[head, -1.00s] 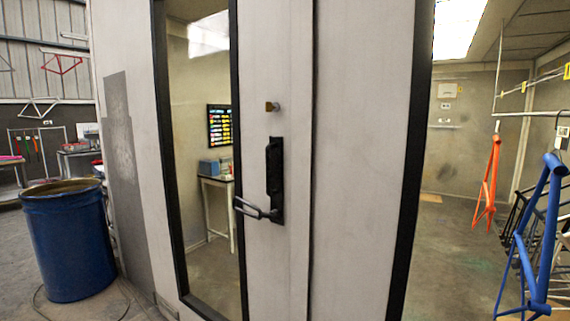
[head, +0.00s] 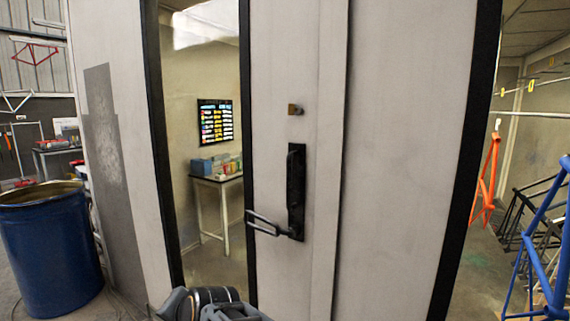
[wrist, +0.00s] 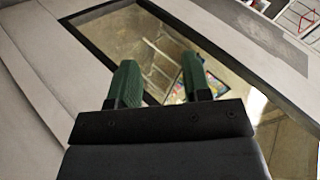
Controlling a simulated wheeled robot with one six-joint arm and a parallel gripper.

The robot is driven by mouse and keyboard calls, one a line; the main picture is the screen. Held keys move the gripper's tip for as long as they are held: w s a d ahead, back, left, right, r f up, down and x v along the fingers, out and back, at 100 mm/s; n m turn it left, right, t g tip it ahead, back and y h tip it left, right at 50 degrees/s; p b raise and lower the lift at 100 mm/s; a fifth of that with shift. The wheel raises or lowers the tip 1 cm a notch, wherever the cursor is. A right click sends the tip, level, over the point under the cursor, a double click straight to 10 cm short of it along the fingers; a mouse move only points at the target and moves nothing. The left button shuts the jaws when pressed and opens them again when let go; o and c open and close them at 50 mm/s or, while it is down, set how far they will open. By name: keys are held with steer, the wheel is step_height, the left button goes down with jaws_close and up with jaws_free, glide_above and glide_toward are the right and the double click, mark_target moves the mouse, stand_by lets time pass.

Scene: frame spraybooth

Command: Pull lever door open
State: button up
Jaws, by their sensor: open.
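The grey-white door (head: 275,75) stands in front of me with a tall black-framed window (head: 205,130) on its left part. A black handle plate (head: 297,190) with a looped lever (head: 268,224) pointing left is on the door, below a small brass lock (head: 295,110). The door looks shut. In the wrist view my gripper (wrist: 158,85) has two green fingers held apart with nothing between them, facing the window side. The lever is not clearly seen in the wrist view. Part of my arm shows at the bottom of the head view; the fingers are hidden there.
A blue drum (head: 52,250) stands on the floor at the left. Through the window a table (head: 218,182) with boxes shows. At the right, beyond another black-edged opening, hang an orange frame (head: 487,180) and a blue frame (head: 545,260).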

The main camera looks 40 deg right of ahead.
mark_target(288, 174)
steer(key=w+d+r+m+t+h+p, duration=0.2)
steer(key=w+d+r+m+h, duration=0.15)
steer(key=d+r+m, duration=0.45)
steer(key=w+d+r+m+t+h+p, duration=0.2)
steer(key=d+r+m+h, duration=0.35)
steer(key=r+m, duration=0.4)
steer(key=s+d+r+m+g+h+p, duration=0.1)
steer(key=s+d+r+m+g+h, duration=0.2)
steer(key=d+m, duration=0.5)
steer(key=s+d+r+m+g+h+p, duration=0.1)
steer(key=s+d+r+m+g+h, duration=0.3)
steer(key=m, duration=0.7)
steer(key=shift+m+h, duration=0.45)
steer(key=shift+h, duration=0.15)
steer(key=p+x, duration=0.1)
steer(key=x, duration=0.3)
steer(key=f+p+x, duration=0.1)
steer(key=p+x, duration=0.1)
steer(key=x, duration=0.3)
steer(key=f+p+x, duration=0.1)
steer(key=x, duration=0.3)
steer(key=shift+w+f+p, duration=0.1)
steer(key=shift+w+p, duration=0.2)
steer(key=shift+w, duration=0.2)
steer(key=shift+x, duration=0.8)
steer(key=shift+c, duration=0.2)
jaws_close()
